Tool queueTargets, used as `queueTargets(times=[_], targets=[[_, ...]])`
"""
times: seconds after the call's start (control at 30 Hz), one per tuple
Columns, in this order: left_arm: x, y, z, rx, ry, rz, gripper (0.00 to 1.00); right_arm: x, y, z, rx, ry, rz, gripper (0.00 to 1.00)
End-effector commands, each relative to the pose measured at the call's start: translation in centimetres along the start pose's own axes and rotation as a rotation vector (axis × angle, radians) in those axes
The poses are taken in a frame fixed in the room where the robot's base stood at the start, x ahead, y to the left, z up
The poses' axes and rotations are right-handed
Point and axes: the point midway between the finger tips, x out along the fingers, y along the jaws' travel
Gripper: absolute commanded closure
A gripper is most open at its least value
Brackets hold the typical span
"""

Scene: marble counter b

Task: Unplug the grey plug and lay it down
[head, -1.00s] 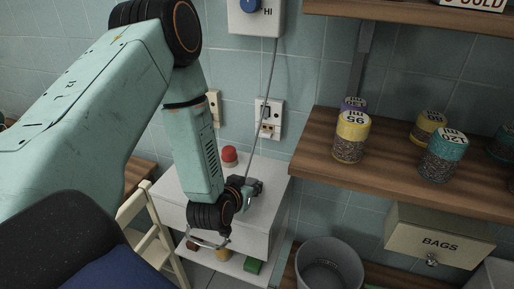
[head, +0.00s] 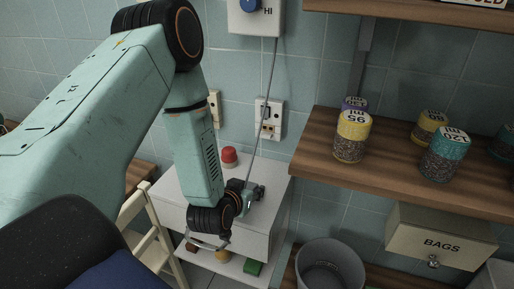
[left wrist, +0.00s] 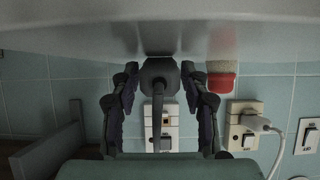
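The grey plug (left wrist: 159,72) is out of the wall and sits between the fingertips of my left gripper (left wrist: 159,70) in the left wrist view. The fingertips appear to touch its sides. It is at or just above the white cabinet top (left wrist: 60,28); I cannot tell whether it touches. In the head view my left gripper (head: 256,192) is low over the cabinet top (head: 268,203). The plug's cord (head: 268,90) runs up to the wall box (head: 262,17). The wall socket (head: 269,119) has no plug in it; it also shows in the left wrist view (left wrist: 166,125). My right gripper is out of view.
A red-capped jar (head: 229,158) stands at the back of the cabinet top. A wooden shelf (head: 400,160) with several jars is to the right, above a grey bin (head: 330,268). A white plug (left wrist: 258,123) sits in a neighbouring socket.

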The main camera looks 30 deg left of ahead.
Motion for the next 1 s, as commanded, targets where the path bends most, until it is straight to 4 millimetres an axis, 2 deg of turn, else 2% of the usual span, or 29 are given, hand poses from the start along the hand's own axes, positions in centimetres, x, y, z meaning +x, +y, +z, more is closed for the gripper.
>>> queueTargets(times=[0.03,0.13,0.47,0.57,0.8,1.0], targets=[[0.0,0.0,0.0,0.0,0.0,0.0,0.47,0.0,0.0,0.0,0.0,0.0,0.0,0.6],[0.0,0.0,0.0,0.0,0.0,0.0,0.39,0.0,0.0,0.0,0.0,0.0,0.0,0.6],[-0.2,0.0,0.0,-0.001,-0.001,0.0,0.39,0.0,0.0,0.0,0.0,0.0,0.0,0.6],[-1.0,0.0,0.0,-0.002,-0.002,0.0,0.39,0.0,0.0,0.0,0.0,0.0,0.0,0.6],[-4.7,0.0,0.0,-0.004,-0.002,0.0,0.39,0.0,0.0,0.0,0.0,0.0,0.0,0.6],[-7.0,0.0,0.0,-0.001,-0.001,0.0,0.39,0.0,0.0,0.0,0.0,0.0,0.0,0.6]])
